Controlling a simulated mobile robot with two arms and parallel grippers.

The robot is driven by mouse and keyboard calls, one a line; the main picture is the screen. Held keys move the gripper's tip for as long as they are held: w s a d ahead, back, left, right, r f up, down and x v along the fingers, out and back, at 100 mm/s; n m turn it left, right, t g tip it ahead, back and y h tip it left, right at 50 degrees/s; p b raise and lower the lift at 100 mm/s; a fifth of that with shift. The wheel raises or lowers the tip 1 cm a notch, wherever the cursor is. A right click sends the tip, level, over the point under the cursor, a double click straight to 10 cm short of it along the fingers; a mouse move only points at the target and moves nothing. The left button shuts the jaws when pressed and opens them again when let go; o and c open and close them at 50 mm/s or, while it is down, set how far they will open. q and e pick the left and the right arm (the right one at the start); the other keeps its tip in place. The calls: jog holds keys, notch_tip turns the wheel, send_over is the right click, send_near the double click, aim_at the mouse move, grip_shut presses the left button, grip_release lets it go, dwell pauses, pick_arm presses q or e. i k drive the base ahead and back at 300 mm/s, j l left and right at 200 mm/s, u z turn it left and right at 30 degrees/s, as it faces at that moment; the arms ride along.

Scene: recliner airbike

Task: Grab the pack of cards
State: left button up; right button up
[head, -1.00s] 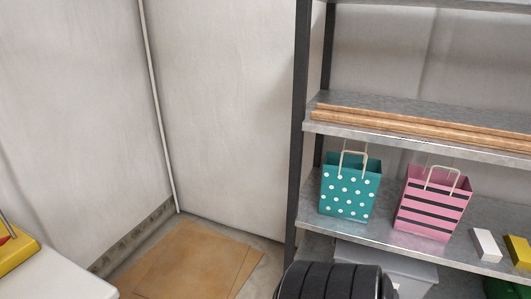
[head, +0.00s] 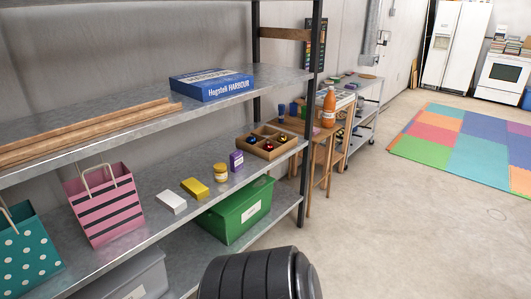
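Several small boxes stand on the middle metal shelf in the head view. They are a white box (head: 172,202), a yellow box (head: 195,188) and a purple upright box (head: 236,161). I cannot tell for certain which of them is the pack of cards; the purple one has a card-pack shape. It stands between a small yellow jar (head: 220,173) and a wooden divided tray (head: 287,147). Neither of my grippers is in view.
A pink striped bag (head: 104,207) and a teal dotted bag (head: 25,255) stand at the shelf's left. A blue game box (head: 211,85) and wooden planks (head: 80,133) lie above. A green bin (head: 235,211) sits below. Open floor (head: 400,220) lies right, with a colourful mat (head: 455,143).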

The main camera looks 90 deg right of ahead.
aim_at(237, 158)
jog(key=z, duration=2.45)
jog(key=i+l+u, duration=0.1)
jog(key=i+u, duration=0.2)
jog(key=u, duration=0.15)
jog(key=i+l+u, duration=0.2)
jog(key=u, duration=0.25)
jog(key=i+l, duration=0.05)
jog(key=i, duration=0.05)
